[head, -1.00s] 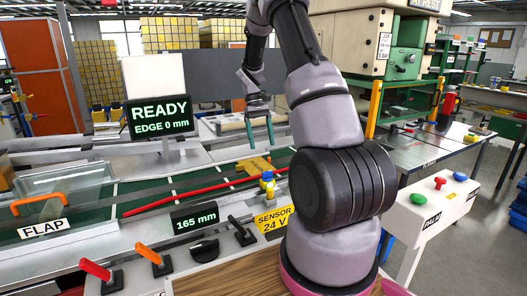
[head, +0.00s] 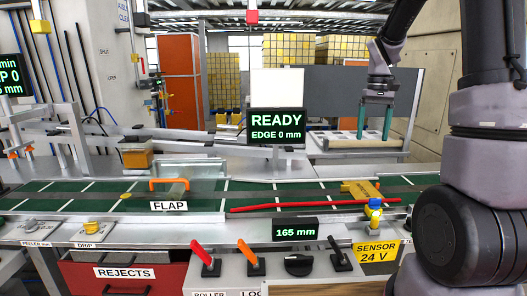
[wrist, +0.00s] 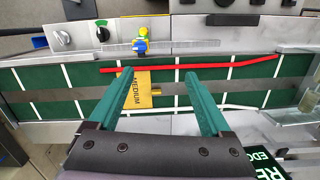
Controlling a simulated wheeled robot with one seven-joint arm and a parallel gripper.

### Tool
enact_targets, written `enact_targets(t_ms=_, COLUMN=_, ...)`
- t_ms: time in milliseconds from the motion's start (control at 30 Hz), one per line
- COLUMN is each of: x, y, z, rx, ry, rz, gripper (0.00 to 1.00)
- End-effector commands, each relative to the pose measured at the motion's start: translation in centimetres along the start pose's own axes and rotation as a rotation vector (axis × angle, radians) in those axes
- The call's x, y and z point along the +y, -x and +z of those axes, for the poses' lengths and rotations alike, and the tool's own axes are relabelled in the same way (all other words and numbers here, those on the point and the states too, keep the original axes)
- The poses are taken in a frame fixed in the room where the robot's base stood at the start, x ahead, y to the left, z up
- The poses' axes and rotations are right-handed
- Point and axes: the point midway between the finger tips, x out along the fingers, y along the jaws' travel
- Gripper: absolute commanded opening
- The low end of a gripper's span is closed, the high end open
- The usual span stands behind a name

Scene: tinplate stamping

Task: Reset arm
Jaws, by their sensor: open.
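My gripper (head: 375,120) is in the upper right of the head view, pointing down above the far side of the line. Its two green fingers are apart with nothing between them. In the wrist view my gripper (wrist: 158,100) is open above the green conveyor (wrist: 58,108). A yellow block marked MEDIUM (wrist: 136,92) lies on the belt beyond the fingertips, partly behind the left finger. It also shows in the head view (head: 358,188).
A red rod (head: 290,207) lies along the belt's near side. A blue and yellow sensor (head: 375,210) stands by it. The flap (head: 190,172) with an orange handle is left of centre. A READY display (head: 277,125) stands behind the belt. Levers (head: 252,258) line the front panel.

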Motion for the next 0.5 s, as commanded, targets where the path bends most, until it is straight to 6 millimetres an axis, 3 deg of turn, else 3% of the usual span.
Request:
enact_targets(t_ms=33, x=-0.8, y=1.8, z=1.5, rx=0.054, ry=-0.012, rz=-0.013, gripper=0.82)
enact_targets(t_ms=200, x=-2.9, y=5.9, z=6.3, rx=0.208, ry=-0.067, rz=-0.065, gripper=0.82)
enact_targets(t_ms=500, x=-5.8, y=10.0, z=15.3, rx=0.47, ry=-0.159, rz=-0.181, gripper=0.82)
